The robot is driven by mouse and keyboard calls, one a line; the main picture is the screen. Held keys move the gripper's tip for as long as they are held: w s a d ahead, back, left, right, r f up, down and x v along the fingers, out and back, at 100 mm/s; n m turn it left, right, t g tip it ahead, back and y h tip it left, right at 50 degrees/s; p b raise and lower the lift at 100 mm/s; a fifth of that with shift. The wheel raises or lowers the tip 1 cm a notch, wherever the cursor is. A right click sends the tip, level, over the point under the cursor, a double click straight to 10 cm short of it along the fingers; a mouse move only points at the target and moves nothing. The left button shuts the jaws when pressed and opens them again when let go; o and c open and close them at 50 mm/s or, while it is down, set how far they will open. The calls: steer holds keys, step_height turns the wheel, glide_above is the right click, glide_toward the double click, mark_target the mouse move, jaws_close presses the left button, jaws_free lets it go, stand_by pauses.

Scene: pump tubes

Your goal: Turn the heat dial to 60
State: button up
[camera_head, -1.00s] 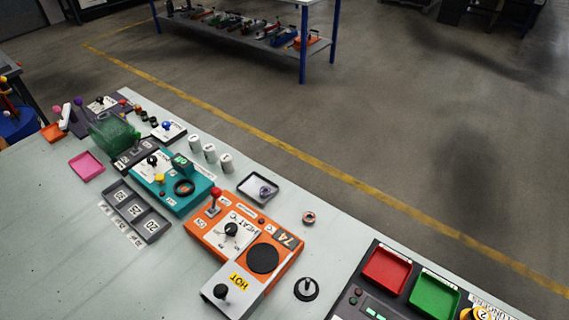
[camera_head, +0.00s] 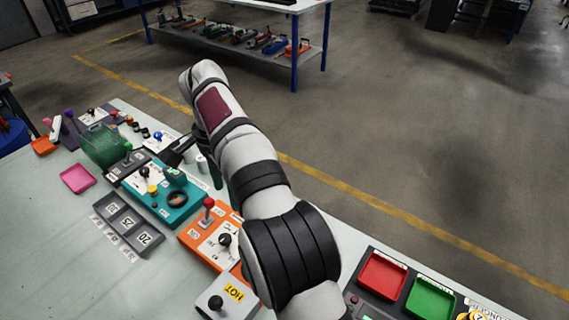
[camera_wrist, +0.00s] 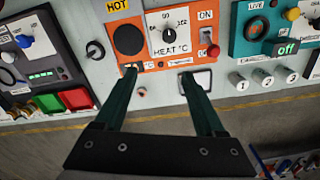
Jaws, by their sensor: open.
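The orange heat unit (camera_head: 195,238) stands on the bench, partly covered by my arm in the head view. Its black heat dial (camera_head: 225,240) is visible left of my arm. In the wrist view the dial (camera_wrist: 168,36) sits on a white scale plate marked HEAT °C, upside down or turned numbers around it too small to read surely. My gripper (camera_wrist: 159,74) is open and empty, its two green fingers apart, pointing toward the unit's edge with the dial beyond the tips. The unit's number display is hidden in the head view.
A red-knobbed lever (camera_head: 208,204) stands on the orange unit near the dial. A teal unit (camera_head: 163,193) is beside it. Red (camera_head: 382,276) and green (camera_head: 431,299) trays lie to the right.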

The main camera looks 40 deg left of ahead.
mark_target(225, 238)
steer(key=f, duration=0.5)
steer(key=s+a+f, duration=0.1)
steer(key=f, duration=0.5)
steer(key=a+f, duration=0.1)
steer(key=f, duration=0.5)
steer(key=shift+s+a, duration=0.2)
steer(key=shift+s, duration=0.15)
steer(key=shift+r, duration=0.1)
jaws_close()
